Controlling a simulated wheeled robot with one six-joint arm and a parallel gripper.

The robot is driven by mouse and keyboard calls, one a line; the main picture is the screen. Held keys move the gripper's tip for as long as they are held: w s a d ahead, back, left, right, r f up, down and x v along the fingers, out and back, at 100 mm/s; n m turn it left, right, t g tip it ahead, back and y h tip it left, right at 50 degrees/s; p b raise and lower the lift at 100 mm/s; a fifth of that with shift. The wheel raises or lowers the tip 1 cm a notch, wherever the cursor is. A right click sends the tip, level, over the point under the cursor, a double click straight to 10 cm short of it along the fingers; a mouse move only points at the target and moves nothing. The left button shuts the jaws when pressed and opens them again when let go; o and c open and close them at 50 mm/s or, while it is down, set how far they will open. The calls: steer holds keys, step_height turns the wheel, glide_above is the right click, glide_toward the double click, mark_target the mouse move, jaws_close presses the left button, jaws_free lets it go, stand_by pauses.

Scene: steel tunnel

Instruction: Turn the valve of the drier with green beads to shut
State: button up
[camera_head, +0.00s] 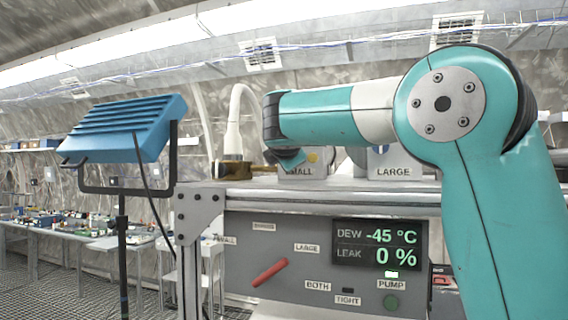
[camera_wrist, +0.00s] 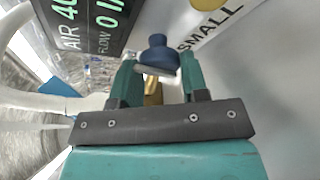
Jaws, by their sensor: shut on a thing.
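In the wrist view my gripper (camera_wrist: 160,68) is shut on a blue knob (camera_wrist: 157,50), which sits between its two teal fingers. A brass part (camera_wrist: 152,92) shows behind the knob between the fingers. The label SMALL (camera_wrist: 212,27) is on the pale surface beside them. In the head view my gripper is mostly hidden by my own arm, near the box labelled SMALL (camera_head: 313,157). A brass fitting (camera_head: 234,171) with a white hose stands left of that box. A box labelled LARGE (camera_head: 392,160) is to the right. No green beads can be made out in either view.
A bench panel below carries a red lever (camera_head: 269,272) and a display (camera_head: 380,245) reading dew -45 °C and leak 0 %. A blue lamp (camera_head: 125,128) on a stand is at left. Another display (camera_wrist: 90,25) shows in the wrist view, partly cut off.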

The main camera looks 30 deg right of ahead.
steer(key=m+t+b, duration=0.1)
steer(key=b, duration=0.1)
steer(key=f+m+b, duration=0.1)
steer(key=m+b, duration=0.1)
steer(key=b, duration=0.1)
steer(key=shift+t, duration=0.4)
steer(key=m+b, duration=0.2)
steer(key=b, duration=0.1)
steer(key=shift+r+t, duration=0.15)
steer(key=shift+t, duration=0.25)
steer(key=shift+m+b, duration=0.3)
steer(key=shift+m, duration=0.3)
steer(key=shift+r, duration=0.15)
steer(key=o, duration=0.9)
steer(key=shift+o, duration=0.2)
